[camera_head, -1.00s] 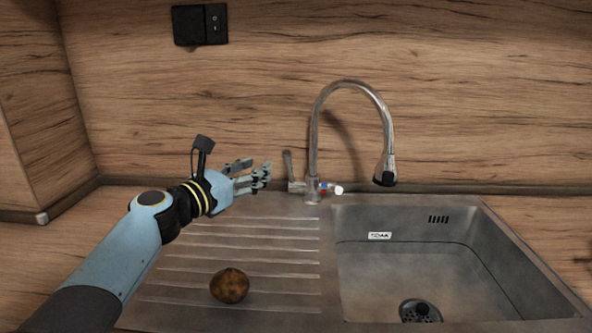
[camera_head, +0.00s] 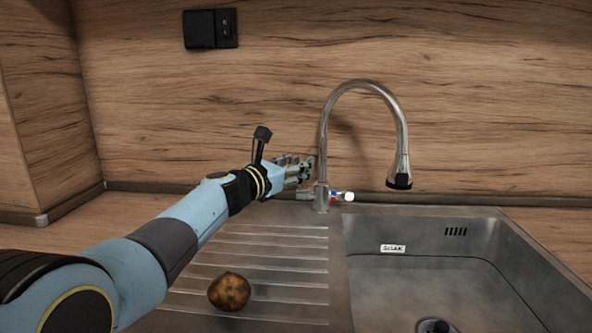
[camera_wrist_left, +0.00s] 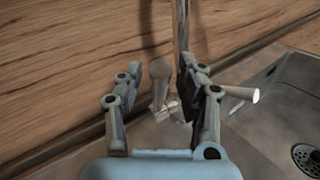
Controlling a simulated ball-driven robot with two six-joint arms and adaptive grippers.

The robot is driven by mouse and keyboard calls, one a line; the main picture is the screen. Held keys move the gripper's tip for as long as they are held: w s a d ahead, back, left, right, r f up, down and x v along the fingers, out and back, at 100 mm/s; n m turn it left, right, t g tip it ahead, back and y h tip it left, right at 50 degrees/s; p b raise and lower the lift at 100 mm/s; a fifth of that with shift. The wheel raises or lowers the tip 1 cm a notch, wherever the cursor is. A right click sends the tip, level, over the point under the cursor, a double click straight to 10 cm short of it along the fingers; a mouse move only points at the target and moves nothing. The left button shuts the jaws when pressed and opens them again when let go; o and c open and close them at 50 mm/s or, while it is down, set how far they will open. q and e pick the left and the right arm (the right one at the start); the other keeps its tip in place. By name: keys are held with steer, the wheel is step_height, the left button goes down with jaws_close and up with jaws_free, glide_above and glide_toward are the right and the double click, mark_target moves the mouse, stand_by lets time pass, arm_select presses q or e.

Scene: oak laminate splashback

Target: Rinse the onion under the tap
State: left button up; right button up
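The onion (camera_head: 229,291) is brown and round and lies on the ridged drainboard, left of the sink basin. The steel tap (camera_head: 402,135) arches up behind the sink, its spout over the basin. In the left wrist view, the tap's lever (camera_wrist_left: 160,84) stands between the fingers of my left gripper (camera_wrist_left: 162,92), which is open and empty. In the head view, my left gripper (camera_head: 303,170) is at the left side of the tap's base and hides the lever. I cannot tell whether it touches. My right gripper is not in view.
The steel sink basin (camera_head: 440,270) is empty, with a drain (camera_head: 436,326) in its floor. The drainboard (camera_head: 290,262) is clear except for the onion. A wooden splashback (camera_head: 480,100) with a black socket (camera_head: 210,29) stands close behind the tap.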

arm_select(q)
jaws_close()
stand_by(0.4)
steer(key=shift+f+b, duration=0.2)
steer(key=shift+b, duration=0.15)
steer(key=s+t+b, duration=0.1)
steer(key=b, duration=0.2)
steer(key=shift+f+m+h+b, duration=0.1)
steer(key=shift+m+h+b, duration=0.2)
steer(key=shift+m, duration=0.1)
